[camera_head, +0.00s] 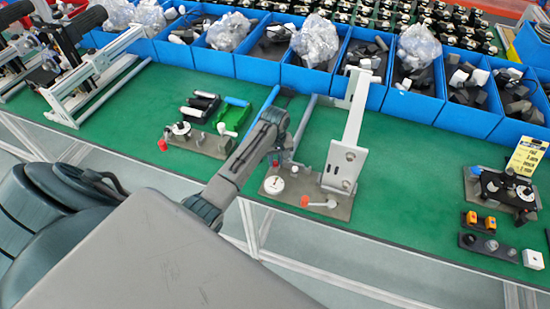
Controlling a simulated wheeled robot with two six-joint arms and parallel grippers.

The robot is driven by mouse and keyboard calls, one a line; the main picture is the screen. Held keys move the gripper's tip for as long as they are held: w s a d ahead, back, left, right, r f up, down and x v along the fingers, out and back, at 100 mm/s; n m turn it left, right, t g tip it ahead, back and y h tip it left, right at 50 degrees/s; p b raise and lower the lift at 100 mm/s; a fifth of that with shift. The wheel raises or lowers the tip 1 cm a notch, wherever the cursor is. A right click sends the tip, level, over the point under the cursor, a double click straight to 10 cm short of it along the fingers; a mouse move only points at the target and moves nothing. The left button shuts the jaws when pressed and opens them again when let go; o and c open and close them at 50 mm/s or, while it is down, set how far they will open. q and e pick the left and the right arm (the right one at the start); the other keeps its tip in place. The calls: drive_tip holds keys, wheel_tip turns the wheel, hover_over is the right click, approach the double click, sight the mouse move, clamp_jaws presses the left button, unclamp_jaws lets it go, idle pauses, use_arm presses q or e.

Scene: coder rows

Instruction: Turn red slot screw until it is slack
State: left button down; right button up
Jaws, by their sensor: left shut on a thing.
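My left arm comes in from the left over the green bench. My left gripper (277,156) points down at the back of the middle fixture plate (340,211). It is shut on a small red thing (276,163), which appears to be the red slot screw. The fingers and arm hide most of it, and its slot cannot be made out. My right gripper is not in view.
Blue bins (415,104) with dark parts and plastic bags line the back. Another fixture (203,143) stands left of my gripper, near a green tray (233,116). A black-topped fixture (505,187) stands at the right. Green bench (405,190) between is clear.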

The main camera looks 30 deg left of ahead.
use_arm(q)
drive_tip(key=n, duration=0.3)
drive_tip(key=shift+n, duration=0.4)
drive_tip(key=n, duration=0.3)
drive_tip(key=shift+r+n, duration=0.1)
drive_tip(key=shift+n, duration=0.2)
drive_tip(key=n, duration=0.6)
drive_tip(key=c, duration=1.4)
unclamp_jaws()
drive_tip(key=shift+c, duration=0.2)
